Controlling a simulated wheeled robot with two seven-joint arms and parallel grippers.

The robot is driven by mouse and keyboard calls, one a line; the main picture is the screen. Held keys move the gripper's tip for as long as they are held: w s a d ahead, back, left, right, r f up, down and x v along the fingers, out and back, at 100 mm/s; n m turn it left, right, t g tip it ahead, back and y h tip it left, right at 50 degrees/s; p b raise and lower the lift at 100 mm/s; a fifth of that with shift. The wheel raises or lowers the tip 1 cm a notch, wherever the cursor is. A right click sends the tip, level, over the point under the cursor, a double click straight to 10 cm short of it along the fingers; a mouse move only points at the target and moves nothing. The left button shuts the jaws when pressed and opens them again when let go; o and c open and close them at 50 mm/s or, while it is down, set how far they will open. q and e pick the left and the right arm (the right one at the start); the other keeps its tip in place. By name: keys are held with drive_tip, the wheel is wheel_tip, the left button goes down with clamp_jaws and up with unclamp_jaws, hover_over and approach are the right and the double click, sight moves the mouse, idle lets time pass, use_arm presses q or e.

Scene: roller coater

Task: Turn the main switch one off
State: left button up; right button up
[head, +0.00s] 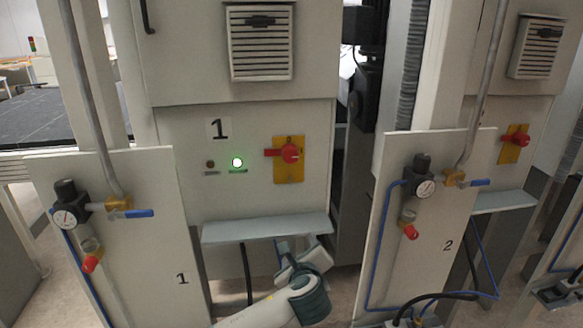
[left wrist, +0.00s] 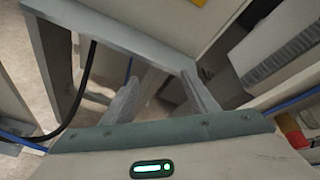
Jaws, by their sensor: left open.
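Main switch one (head: 289,153) is a red rotary handle on a yellow plate (head: 289,177), on the cabinet panel marked 1. Its red handle lies level, pointing left. A green lamp (head: 237,162) to its left is lit; a darker lamp (head: 210,164) beside that looks unlit. My left gripper (head: 300,247) is below the switch, in front of and below the grey shelf, apart from the switch. In the left wrist view my left gripper (left wrist: 163,95) has its fingers spread with nothing between them. A sliver of yellow (left wrist: 197,2) shows at the top there. My right gripper is not seen.
The grey shelf (head: 265,228) juts out between my left gripper and the switch. Panel 1 (head: 140,250) with a gauge and blue valve stands left; panel 2 (head: 425,215) stands right, with blue hoses. A similar red switch (head: 516,139) is on the right cabinet.

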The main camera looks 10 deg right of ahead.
sight(291, 157)
use_arm(q)
wheel_tip(291, 157, up, 19)
drive_tip(key=s+m+t+y+p, duration=0.1)
drive_tip(key=s+m+t+p, duration=0.1)
drive_tip(key=m, duration=0.4)
drive_tip(key=shift+s+f+t+y, duration=0.15)
drive_tip(key=shift+s+t+y, duration=0.25)
drive_tip(key=shift+t, duration=0.8)
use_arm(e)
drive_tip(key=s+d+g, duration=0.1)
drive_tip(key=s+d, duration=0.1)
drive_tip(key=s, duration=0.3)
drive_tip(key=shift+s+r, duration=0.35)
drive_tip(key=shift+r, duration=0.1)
use_arm(q)
drive_tip(key=shift+w, duration=0.1)
drive_tip(key=w+p, duration=0.4)
drive_tip(key=w, duration=1.1)
drive_tip(key=shift+p, duration=0.4)
drive_tip(key=shift+w, duration=1.1)
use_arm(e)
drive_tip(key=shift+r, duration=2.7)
use_arm(q)
drive_tip(key=c, duration=1)
drive_tip(key=shift+f, duration=0.1)
drive_tip(key=shift+c, duration=0.2)
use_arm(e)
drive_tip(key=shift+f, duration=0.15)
